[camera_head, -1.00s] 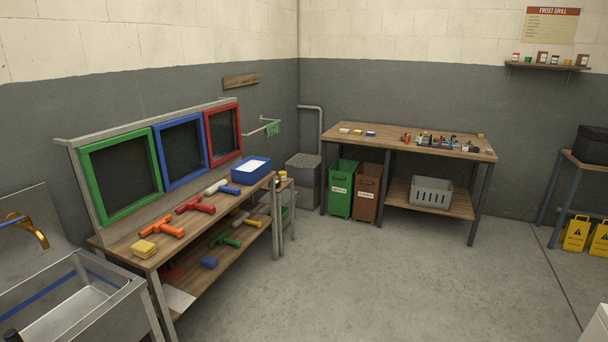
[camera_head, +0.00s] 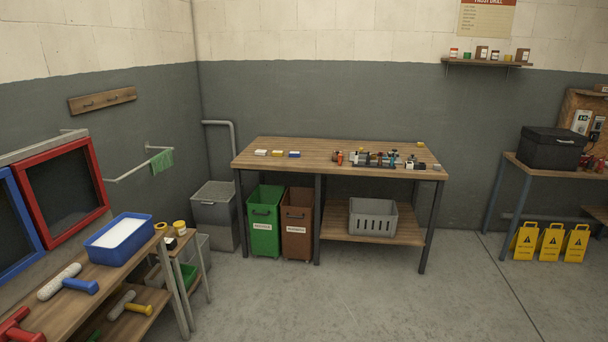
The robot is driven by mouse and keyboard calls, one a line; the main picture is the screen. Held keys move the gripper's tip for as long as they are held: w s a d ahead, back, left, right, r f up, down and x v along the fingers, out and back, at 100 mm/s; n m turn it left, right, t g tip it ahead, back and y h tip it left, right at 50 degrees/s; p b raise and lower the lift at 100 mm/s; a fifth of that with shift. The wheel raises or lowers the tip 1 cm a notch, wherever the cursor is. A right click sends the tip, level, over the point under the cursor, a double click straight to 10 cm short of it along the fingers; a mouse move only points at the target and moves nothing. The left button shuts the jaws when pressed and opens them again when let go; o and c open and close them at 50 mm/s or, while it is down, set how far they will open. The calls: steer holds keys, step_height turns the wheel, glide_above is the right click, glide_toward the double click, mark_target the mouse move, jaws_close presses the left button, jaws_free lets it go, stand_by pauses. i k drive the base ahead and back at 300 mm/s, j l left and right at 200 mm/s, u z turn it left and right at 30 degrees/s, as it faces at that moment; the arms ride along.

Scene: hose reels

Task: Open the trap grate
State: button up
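A grey box with a mesh-like grate (camera_head: 214,191) on top stands on the floor in the back left corner. It looks like the trap, and its grate appears shut and lying flat. A grey pipe (camera_head: 233,150) runs along the wall and down behind the box. My gripper is not in view.
A workbench (camera_head: 260,148) with a green bin (camera_head: 264,222) and a brown bin (camera_head: 297,224) stands right of the box. A small stand (camera_head: 184,250) and a shelf bench (camera_head: 60,310) are at the left. The middle floor (camera_head: 340,300) is clear.

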mark_target(213, 191)
steer(key=i+u, duration=0.15)
steer(key=i, duration=0.4)
steer(key=i+l+u, duration=0.15)
steer(key=i, duration=0.35)
steer(key=i+u, duration=0.15)
steer(key=i, duration=0.4)
steer(key=i+l+u, duration=0.15)
steer(key=i, duration=0.35)
steer(key=i+j+u, duration=0.3)
steer(key=i, duration=1)
steer(key=i+l+u, duration=0.35)
steer(key=i, duration=0.9)
steer(key=i+u, duration=0.15)
steer(key=i, duration=1.45)
